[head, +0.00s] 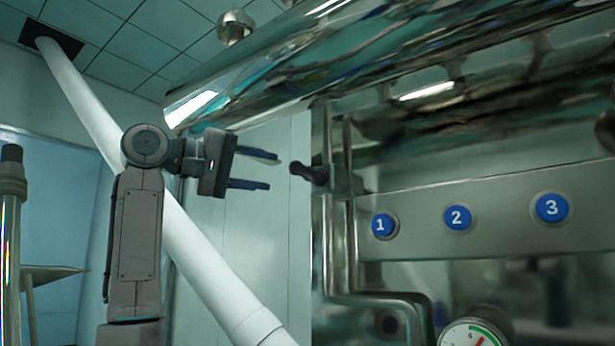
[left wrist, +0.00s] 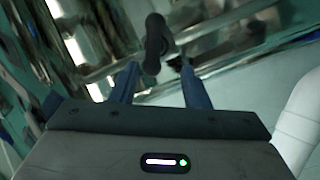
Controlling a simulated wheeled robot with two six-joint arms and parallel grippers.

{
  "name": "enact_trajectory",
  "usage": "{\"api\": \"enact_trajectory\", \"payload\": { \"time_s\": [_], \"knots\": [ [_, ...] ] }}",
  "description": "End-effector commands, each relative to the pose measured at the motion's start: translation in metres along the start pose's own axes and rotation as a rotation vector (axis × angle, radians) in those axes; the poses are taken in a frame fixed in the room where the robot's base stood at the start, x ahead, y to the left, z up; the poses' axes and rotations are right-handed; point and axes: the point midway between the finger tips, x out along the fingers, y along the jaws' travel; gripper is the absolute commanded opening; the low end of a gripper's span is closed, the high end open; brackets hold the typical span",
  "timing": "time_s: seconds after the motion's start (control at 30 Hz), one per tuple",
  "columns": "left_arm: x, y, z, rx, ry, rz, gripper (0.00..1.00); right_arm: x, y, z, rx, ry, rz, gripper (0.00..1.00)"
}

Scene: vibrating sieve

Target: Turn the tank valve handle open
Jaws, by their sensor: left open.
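The tank valve handle (head: 312,173) is a short dark lever on a metal fitting, left of the numbered buttons in the head view. It also shows in the left wrist view (left wrist: 154,45), just beyond the fingertips and near the middle of the gap between them. My left gripper (head: 268,171) is open, with its two blue fingers pointing right toward the handle. In the head view a small gap separates the fingertips from the handle. In the left wrist view the open fingers of my left gripper (left wrist: 158,66) have nothing between them. My right gripper is not in view.
A metal panel (head: 500,190) carries blue buttons 1 (head: 381,225), 2 (head: 457,217) and 3 (head: 551,208). Steel pipes (head: 345,265) run down below the handle. A gauge (head: 474,334) sits at the bottom. A large white pipe (head: 205,250) slants behind my left arm.

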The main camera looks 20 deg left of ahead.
Motion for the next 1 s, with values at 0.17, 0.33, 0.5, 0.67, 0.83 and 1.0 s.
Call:
{"api": "enact_trajectory", "payload": {
  "time_s": [0.17, 0.33, 0.5, 0.67, 0.83, 1.0],
  "knots": [
    [-0.004, 0.017, 0.003, 0.01, -0.007, 0.009, 0.42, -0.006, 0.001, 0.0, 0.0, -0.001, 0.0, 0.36],
    [0.024, 0.019, 0.002, 0.009, -0.008, 0.008, 0.42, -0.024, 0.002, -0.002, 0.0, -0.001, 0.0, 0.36],
    [0.057, 0.02, 0.002, 0.009, -0.008, 0.009, 0.42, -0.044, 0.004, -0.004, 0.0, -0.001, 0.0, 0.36],
    [0.082, 0.018, 0.002, 0.01, -0.007, 0.009, 0.42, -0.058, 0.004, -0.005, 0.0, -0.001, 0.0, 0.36],
    [0.095, 0.017, 0.003, 0.01, -0.004, 0.009, 0.42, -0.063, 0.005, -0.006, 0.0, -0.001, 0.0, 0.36],
    [0.098, 0.015, 0.004, 0.01, -0.004, 0.009, 0.42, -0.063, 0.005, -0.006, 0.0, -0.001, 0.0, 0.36]
  ]
}}
